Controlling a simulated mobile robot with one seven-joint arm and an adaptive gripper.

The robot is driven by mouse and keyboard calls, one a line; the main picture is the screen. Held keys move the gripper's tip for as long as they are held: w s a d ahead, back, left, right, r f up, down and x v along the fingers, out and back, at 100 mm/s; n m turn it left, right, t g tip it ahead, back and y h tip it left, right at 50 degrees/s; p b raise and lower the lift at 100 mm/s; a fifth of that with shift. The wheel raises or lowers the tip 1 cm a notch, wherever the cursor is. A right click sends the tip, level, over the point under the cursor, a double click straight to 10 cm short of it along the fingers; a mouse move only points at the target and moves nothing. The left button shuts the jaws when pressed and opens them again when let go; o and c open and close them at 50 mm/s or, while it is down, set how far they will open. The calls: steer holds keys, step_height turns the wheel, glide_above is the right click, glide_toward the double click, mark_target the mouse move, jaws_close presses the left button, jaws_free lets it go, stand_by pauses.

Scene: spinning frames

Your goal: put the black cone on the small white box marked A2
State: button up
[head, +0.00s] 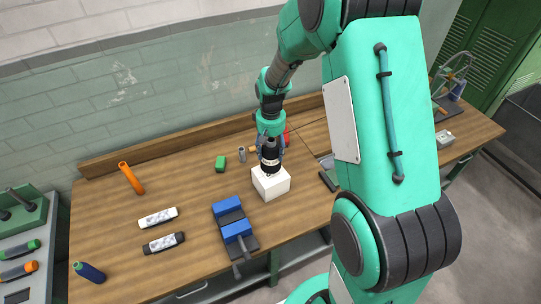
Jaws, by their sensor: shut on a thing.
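A white box (271,188) stands on the wooden workbench, near the middle of the picture. No A2 mark can be read on it from here. My gripper (270,166) points down right over the box's top, shut on a small dark thing that seems to be the black cone. The cone is mostly hidden by the fingers, and its shape is too small to make out. I cannot tell whether it touches the box's top or hangs just above it.
A blue vise (237,231) stands left of the box, near the bench's front edge. A green block (221,161) and a grey cylinder (242,155) lie behind. An orange tube (131,178) and a dark blue bottle (89,272) are farther left. A black block (328,181) lies right.

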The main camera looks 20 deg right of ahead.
steer(key=shift+w, duration=0.25)
steer(key=shift+f, duration=1.75)
steer(key=shift+f, duration=0.1)
steer(key=o, duration=1.5)
steer(key=shift+o, duration=0.2)
step_height(320, 180, up, 12)
steer(key=shift+r, duration=0.1)
